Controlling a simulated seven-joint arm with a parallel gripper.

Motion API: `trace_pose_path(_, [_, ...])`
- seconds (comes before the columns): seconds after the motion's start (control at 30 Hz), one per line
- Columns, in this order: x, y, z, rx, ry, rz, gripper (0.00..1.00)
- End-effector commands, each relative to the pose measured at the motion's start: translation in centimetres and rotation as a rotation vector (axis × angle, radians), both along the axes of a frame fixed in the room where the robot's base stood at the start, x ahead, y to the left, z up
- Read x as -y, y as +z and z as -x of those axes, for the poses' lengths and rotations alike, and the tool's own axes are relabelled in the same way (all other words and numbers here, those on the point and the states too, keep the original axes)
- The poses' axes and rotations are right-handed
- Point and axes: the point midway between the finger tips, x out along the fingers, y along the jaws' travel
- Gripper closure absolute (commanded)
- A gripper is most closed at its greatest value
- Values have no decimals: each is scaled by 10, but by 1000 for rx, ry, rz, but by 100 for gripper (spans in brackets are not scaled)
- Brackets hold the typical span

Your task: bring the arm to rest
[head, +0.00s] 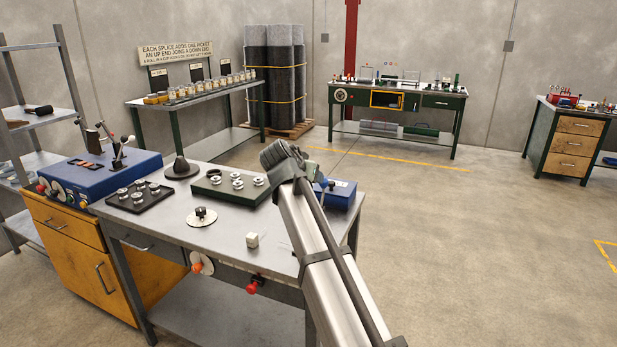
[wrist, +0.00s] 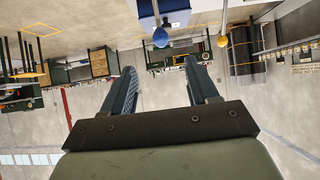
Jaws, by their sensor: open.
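My arm (head: 318,240) reaches up from the bottom right of the head view, over the right end of the near workbench. Its wrist end is bent beside the blue box. My gripper (wrist: 159,70) shows in the wrist view with its two dark fingers wide apart. Nothing is between them. In the head view the fingers are mostly hidden by the wrist and cannot be made out clearly. The wrist view is upside down, looking out across the room, and the gripper touches nothing that I can see.
A jar shelf (head: 195,100), mesh rolls (head: 273,70) and a green bench (head: 398,100) stand behind. The floor at right is clear.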

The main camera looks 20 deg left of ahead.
Motion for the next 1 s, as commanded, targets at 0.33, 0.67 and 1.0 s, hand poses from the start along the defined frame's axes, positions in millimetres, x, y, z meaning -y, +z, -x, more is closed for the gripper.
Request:
trace_pose_path(0.33, [5, -6, -2, -7, -2, 5, 41])
trace_pose_path(0.67, [106, -125, -24, -173, -25, 97, 41])
trace_pose_path(1.0, [252, -275, -9, -427, -38, 165, 41])
